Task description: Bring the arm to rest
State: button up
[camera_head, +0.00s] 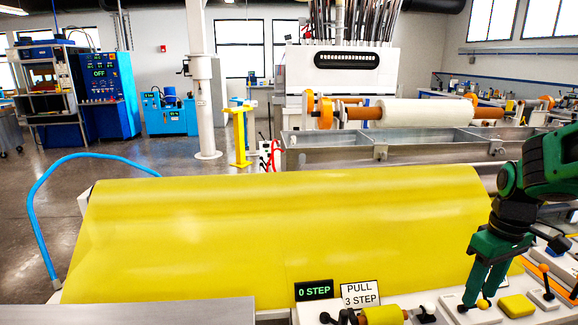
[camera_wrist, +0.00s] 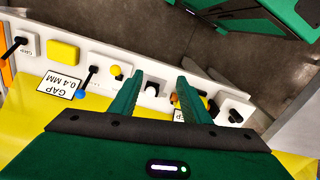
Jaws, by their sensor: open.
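My gripper (camera_head: 477,304) is green and points down over the white control panel at the lower right in the head view. In the wrist view its two fingers (camera_wrist: 160,77) are spread apart with nothing gripped. A small white knob (camera_wrist: 152,89) on the panel shows between the fingers; I cannot tell whether they touch it. In the head view a small yellow ball knob (camera_head: 484,304) is right by the fingertips.
The panel carries a yellow button (camera_head: 517,306) and a black lever with an orange knob (camera_head: 545,270). Signs read "0 STEP" (camera_head: 314,290) and "PULL 3 STEP" (camera_head: 360,295). A yellow sheet (camera_head: 270,235) lies behind the panel, with a metal trough (camera_head: 340,158) beyond.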

jog(key=s+a+r+m, duration=0.1)
jog(key=s+r+m, duration=0.1)
jog(key=s+m, duration=0.7)
jog(key=s, duration=0.8)
jog(key=shift+r+m, duration=0.15)
jog(key=shift+m, duration=0.25)
jog(key=shift+w+f, duration=0.25)
jog(key=shift+w, duration=0.3)
